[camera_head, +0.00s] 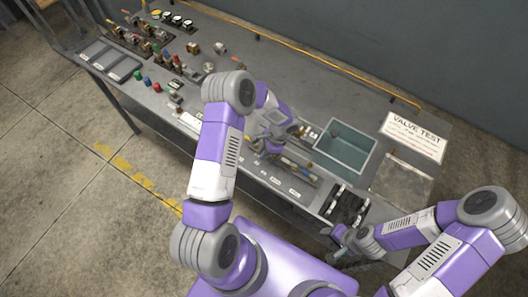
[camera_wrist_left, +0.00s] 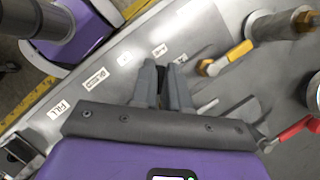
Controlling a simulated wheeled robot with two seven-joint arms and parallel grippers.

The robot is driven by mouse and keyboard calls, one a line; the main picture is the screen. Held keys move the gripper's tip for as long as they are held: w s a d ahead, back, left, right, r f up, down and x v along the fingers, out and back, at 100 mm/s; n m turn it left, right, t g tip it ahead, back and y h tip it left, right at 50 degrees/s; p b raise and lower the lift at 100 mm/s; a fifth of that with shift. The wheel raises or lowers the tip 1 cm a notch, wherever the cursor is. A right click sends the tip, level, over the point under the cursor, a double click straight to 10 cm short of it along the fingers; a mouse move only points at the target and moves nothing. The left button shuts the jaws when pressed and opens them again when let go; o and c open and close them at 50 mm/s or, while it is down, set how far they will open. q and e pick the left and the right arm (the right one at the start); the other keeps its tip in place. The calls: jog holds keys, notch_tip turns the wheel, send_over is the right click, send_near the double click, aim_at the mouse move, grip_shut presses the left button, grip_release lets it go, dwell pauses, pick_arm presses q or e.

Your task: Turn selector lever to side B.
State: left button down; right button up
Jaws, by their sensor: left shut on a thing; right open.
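My left gripper (camera_head: 266,146) reaches over the valve bench, partly hidden by its own wrist. In the left wrist view its two grey fingers (camera_wrist_left: 167,78) are nearly together, with a small dark piece between their tips. I take this piece to be the selector lever's handle, but the fingers hide most of it and I cannot tell which side it points to. Small white labels lie on the bench beside the tips; one reads FILL (camera_wrist_left: 59,109). My right gripper (camera_head: 341,236) is open and empty by the bench's front edge at the right.
A yellow-handled valve (camera_wrist_left: 238,52) and a red lever (camera_wrist_left: 296,129) stand close to the left gripper. Several fittings crowd the bench's left part.

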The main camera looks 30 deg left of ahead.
pick_arm(q)
jog(key=n+b, duration=0.2)
jog(key=shift+s+d+f+n+g+h, duration=0.1)
jog(key=shift+s+d+n+g+h, duration=0.2)
jog(key=shift+d+g+h, duration=0.1)
jog(key=shift+s+d+n+h+b, duration=0.2)
jog(key=shift+n+h+b, duration=0.1)
jog(key=shift+n+b, duration=0.4)
jog(key=n, duration=0.1)
jog(key=n+b, duration=0.1)
jog(key=shift+s+d+n+g+h, duration=0.15)
jog(key=shift+d+n+g+h, duration=0.15)
jog(key=shift+d+h, duration=0.1)
jog(key=shift+s+d+n+h+b, duration=0.1)
jog(key=shift+d+n+h+b, duration=0.3)
jog(key=shift+n, duration=0.8)
jog(key=shift+d, duration=0.1)
jog(key=c, duration=1.1)
grip_release()
